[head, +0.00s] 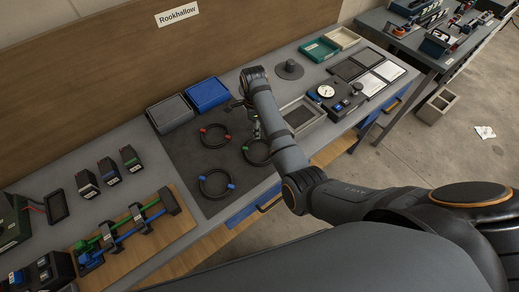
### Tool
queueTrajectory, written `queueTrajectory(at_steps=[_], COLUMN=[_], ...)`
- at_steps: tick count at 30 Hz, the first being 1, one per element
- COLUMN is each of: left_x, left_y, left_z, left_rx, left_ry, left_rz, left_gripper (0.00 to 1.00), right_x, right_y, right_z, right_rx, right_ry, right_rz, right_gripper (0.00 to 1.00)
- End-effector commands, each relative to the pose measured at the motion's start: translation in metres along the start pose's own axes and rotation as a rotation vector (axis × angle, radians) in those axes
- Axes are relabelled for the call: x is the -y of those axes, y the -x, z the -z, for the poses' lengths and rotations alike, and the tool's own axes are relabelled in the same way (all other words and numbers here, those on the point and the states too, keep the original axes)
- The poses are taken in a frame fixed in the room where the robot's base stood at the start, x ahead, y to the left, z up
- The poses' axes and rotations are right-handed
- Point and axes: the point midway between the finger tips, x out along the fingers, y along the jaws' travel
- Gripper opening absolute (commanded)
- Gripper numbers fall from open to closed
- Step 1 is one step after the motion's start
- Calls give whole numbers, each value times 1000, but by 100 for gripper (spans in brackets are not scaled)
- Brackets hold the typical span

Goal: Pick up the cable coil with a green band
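The cable coil with a green band (247,159) is a black ring lying on the dark mat (188,153), near its right side. Its green band shows at the left of the ring, and my arm covers part of its right side. My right gripper (254,126) is just behind the coil, pointing down close to its far edge. I cannot tell whether it touches the coil, or whether its fingers are open or shut. A coil with red bands (214,146) and a coil with blue bands (205,190) lie to the left on the same mat. My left gripper is out of view.
A blue bin (207,94) and a grey bin (170,113) stand behind the mat. A grey tray (313,107) and a gauge device (337,97) are to the right. Several small boxes (109,170) and a wooden board with clamps (170,238) are left.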

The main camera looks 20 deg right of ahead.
Motion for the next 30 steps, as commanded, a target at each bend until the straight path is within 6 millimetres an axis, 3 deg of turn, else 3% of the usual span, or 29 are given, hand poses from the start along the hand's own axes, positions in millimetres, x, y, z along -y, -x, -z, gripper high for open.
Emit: queueTrajectory(at_steps=[5, 11, 15, 22, 30], left_x=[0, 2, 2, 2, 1], left_y=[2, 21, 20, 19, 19], left_z=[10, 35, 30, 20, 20], left_rx=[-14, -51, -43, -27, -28], left_ry=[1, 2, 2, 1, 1], left_rz=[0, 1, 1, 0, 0], left_gripper=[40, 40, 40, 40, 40], right_x=[0, -6, -5, -5, -5], right_y=[-5, -35, -53, -56, -56], right_z=[0, 3, 2, 2, 2], right_rx=[0, -1, 0, 1, 1], right_ry=[0, 0, 0, 0, 0], right_rz=[0, -3, 0, 1, 1], right_gripper=[45, 45, 45, 45, 9])
